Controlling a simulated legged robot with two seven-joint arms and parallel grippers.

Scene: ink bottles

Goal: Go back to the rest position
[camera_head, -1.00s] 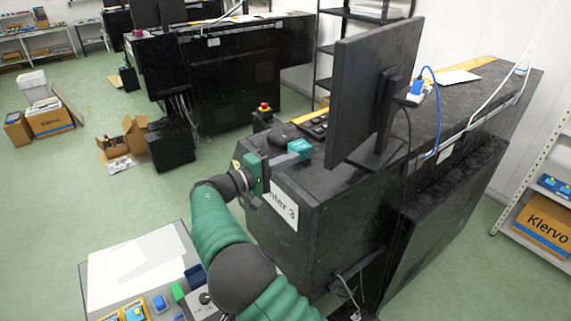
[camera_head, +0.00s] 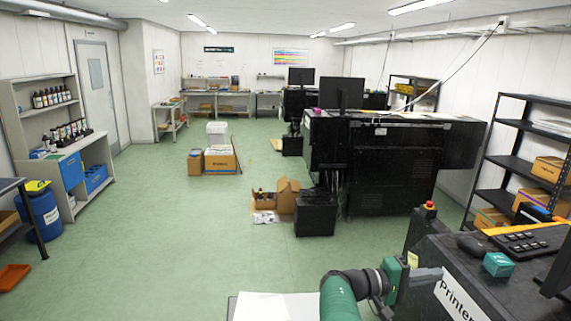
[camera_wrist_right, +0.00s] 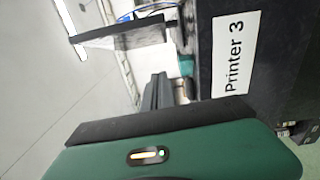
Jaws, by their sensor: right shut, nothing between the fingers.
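My right arm comes in at the bottom of the head view, with its green gripper (camera_head: 432,274) beside the near black printer. The fingers are shut with nothing between them. They point right, toward the printer's edge above its white "Printer 3" label (camera_head: 462,299). In the right wrist view the dark fingers (camera_wrist_right: 158,90) also show together and empty, left of the label (camera_wrist_right: 235,53). A small teal box (camera_head: 498,264) stands on the printer top, apart from the fingers. My left gripper is not in view.
A keyboard (camera_head: 531,241), a mouse (camera_head: 471,244) and a red stop button (camera_head: 429,206) are near the gripper. A white sheet (camera_head: 275,307) lies at the bottom. Cartons (camera_head: 288,197) stand on the floor ahead. The green floor (camera_head: 190,250) at left is mostly open.

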